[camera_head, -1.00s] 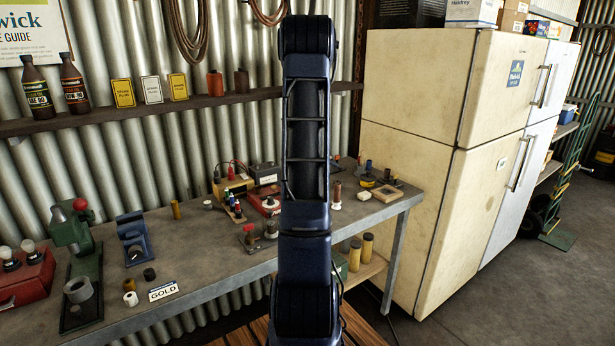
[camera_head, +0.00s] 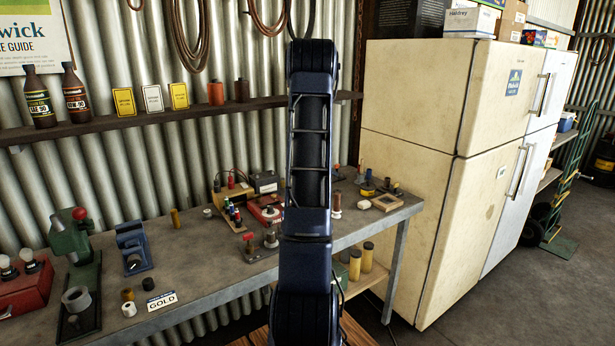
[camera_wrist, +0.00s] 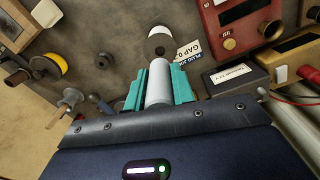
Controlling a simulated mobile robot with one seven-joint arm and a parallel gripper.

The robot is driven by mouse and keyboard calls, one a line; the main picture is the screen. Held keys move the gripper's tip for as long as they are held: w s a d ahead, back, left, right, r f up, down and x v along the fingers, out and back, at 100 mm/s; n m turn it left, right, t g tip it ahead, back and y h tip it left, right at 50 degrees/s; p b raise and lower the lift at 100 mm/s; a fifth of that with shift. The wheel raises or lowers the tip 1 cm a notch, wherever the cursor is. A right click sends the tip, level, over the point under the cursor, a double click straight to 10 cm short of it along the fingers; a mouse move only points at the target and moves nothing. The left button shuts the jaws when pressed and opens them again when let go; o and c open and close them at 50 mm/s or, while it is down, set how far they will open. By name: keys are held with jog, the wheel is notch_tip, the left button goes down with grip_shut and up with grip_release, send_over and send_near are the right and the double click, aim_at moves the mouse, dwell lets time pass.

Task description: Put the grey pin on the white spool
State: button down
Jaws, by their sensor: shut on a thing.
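In the wrist view my gripper (camera_wrist: 158,88) has its teal fingers shut on the grey pin (camera_wrist: 158,78), a pale smooth cylinder pointing away from the wrist. Just beyond the pin's far end is a round piece with a white upper part and a brownish face with a dark centre, seemingly the white spool (camera_wrist: 160,31). The pin's tip overlaps its near edge in the picture; I cannot tell whether they touch. In the head view my arm hides the gripper and the pin.
A label (camera_wrist: 190,52) and a dark battery box (camera_wrist: 236,75) lie right of the pin. A red box (camera_wrist: 233,22) is at upper right, a yellow reel (camera_wrist: 50,66) at left. The bench (camera_head: 205,262) has clear surface at its front; a fridge (camera_head: 430,190) stands right of it.

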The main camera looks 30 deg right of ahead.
jog(key=shift+f, duration=2.75)
jog(key=c, duration=1.2)
grip_release()
jog(key=shift+f, duration=0.15)
